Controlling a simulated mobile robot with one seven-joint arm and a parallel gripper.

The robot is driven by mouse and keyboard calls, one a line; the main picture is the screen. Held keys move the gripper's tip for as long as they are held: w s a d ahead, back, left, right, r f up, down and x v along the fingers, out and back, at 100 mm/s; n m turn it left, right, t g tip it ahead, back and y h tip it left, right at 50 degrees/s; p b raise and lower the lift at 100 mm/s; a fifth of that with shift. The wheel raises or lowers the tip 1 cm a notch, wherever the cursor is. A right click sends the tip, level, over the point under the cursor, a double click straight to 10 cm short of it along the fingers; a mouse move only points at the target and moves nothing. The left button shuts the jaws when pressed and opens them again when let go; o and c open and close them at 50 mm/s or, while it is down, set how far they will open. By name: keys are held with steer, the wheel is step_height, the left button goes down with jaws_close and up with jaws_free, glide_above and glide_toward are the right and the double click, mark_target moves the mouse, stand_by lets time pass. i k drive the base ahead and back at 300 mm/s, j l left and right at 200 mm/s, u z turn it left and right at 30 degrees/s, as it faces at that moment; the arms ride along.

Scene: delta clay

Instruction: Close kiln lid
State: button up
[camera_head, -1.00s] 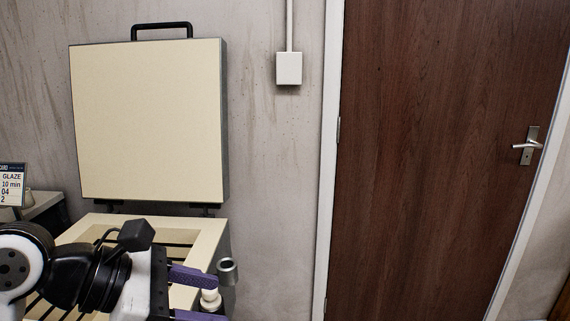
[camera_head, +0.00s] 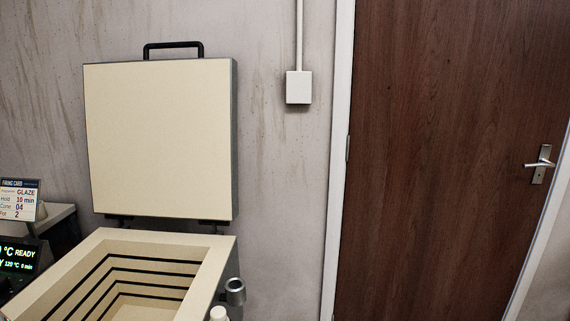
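The kiln lid (camera_head: 160,140) stands upright, open, at the back of the kiln, with its cream inner face toward me. Its black handle (camera_head: 173,47) is on the top edge. The kiln body (camera_head: 218,262) is below it, and its open chamber shows stepped walls with dark grooves. The part of the chamber floor in view looks bare. Two dark hinges (camera_head: 213,224) join the lid to the rear rim. My gripper is not in view now.
A firing card (camera_head: 20,199) and a display reading READY (camera_head: 18,256) are at the left. A small metal cup-like part (camera_head: 235,290) and a white rounded top (camera_head: 219,313) are at the kiln's right side. A wall box (camera_head: 299,87) and brown door (camera_head: 440,150) are farther right.

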mark_target(162, 134)
steer(key=l+u, duration=0.1)
steer(key=u, duration=0.5)
steer(key=i+l+u, duration=0.25)
steer(key=l+u, duration=0.45)
steer(key=l, duration=0.2)
steer(key=i+l, duration=0.1)
steer(key=l, duration=0.4)
steer(key=i+l+u, duration=0.15)
steer(key=l, duration=0.35)
steer(key=k, duration=0.05)
